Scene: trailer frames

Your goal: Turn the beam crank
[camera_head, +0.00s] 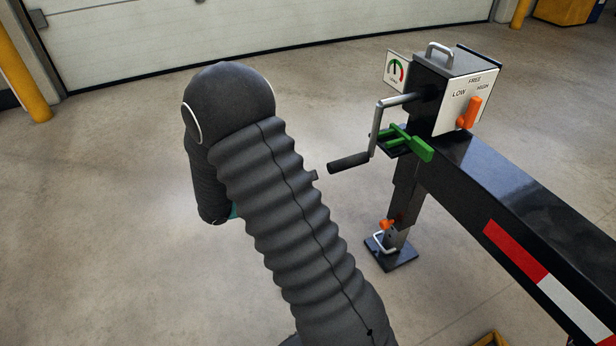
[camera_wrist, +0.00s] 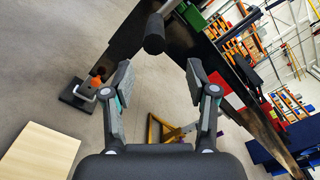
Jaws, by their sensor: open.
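The beam crank (camera_head: 375,133) is a grey metal arm with a black grip, fixed to the gearbox at the end of the dark beam. Its black grip (camera_head: 349,163) points left in the head view. In the wrist view the black grip (camera_wrist: 154,34) lies ahead of my gripper (camera_wrist: 155,85), beyond and roughly between the two fingertips. My gripper is open and empty, apart from the grip. In the head view my dark ribbed arm hides most of my gripper. The gearbox has a LOW/FREE/HIGH plate with an orange lever (camera_head: 469,112).
A green latch (camera_head: 408,143) sits just below the crank. The support leg stands on a black foot (camera_head: 391,253) with an orange part above it. The beam (camera_head: 500,200) runs to the lower right. A gauge (camera_head: 397,70) is behind the crank. Floor to the left is clear.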

